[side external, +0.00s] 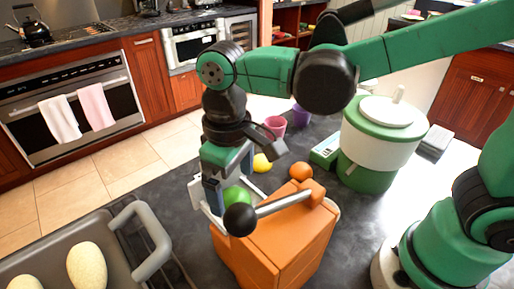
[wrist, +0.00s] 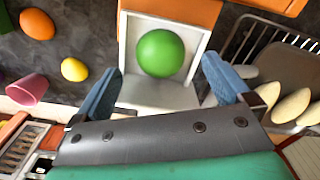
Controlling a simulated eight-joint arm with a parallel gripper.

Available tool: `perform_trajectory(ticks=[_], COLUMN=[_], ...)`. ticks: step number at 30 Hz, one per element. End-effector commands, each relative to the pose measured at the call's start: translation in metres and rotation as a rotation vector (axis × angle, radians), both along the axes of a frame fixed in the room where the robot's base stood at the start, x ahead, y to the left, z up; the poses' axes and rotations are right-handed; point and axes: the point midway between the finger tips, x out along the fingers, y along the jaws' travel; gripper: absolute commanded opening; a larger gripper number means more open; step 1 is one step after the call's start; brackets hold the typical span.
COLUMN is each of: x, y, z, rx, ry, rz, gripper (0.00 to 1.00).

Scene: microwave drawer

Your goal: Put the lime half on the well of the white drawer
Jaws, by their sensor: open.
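The green lime half (wrist: 160,53) shows as a smooth round dome within the walls of the white drawer (wrist: 150,97), near its orange-box end. I cannot see its flat face or whether it rests fully on the drawer floor. In the side view the lime half (side external: 233,194) is partly hidden by a black knob. The drawer sticks out from the orange box (side external: 285,240). My gripper (wrist: 163,76) is open, its two blue-grey fingers spread on either side of the drawer's outer part, apart from the lime half. In the side view my gripper (side external: 213,196) points down over the drawer.
A grey tray (side external: 115,228) with pale oval items stands left of the box. A silver bar with the black knob (side external: 239,220) crosses the box front. A yellow lemon (side external: 262,163), an orange (side external: 301,171), a pink cup (side external: 275,125) and a green-white pot (side external: 385,130) stand behind.

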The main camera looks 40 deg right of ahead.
Motion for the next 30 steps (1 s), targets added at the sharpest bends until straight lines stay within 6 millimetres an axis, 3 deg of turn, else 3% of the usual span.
perform_trajectory(ticks=[12,18,22,25,30], x=[-0.001,0.000,0.000,0.003,0.007], y=[0.000,0.000,-0.001,-0.016,-0.071], z=[0.079,0.103,0.110,0.105,0.075], rx=[0.000,0.000,0.003,0.027,0.100], ry=[0.000,0.000,-0.005,-0.050,-0.247], rz=[0.000,0.000,-0.005,-0.041,-0.179], gripper=[0.98,0.98,0.98,0.98,0.98])
